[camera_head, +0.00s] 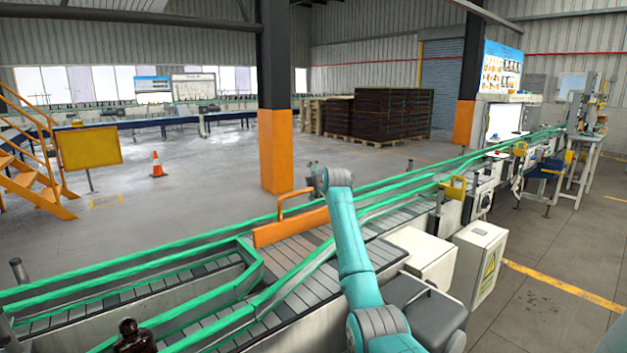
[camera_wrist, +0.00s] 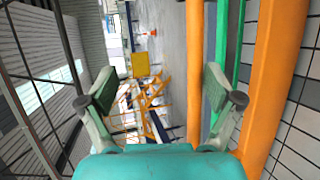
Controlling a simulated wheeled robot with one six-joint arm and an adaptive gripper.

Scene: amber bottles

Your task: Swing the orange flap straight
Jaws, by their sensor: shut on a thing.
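The orange flap (camera_head: 290,227) stands across the grey slatted conveyor in the head view, set at an angle between the green rails. A thin orange handle bar (camera_head: 296,197) rises above it. My gripper (camera_head: 316,180) is at the right end of this bar, partly hidden by my wrist. In the wrist view the handle bar (camera_wrist: 194,60) runs between the fingers of my gripper (camera_wrist: 160,90), close to the right finger, and the flap's board (camera_wrist: 275,70) lies to the right. My gripper is shut on the flap's handle; the exact contact is hard to see.
A dark amber bottle (camera_head: 133,337) stands on the conveyor at the front left. Green guide rails (camera_head: 130,268) line the lanes. An orange-based pillar (camera_head: 276,150) stands behind the flap. A white control box (camera_head: 478,263) is on the right. Open floor (camera_head: 180,205) lies behind the conveyor.

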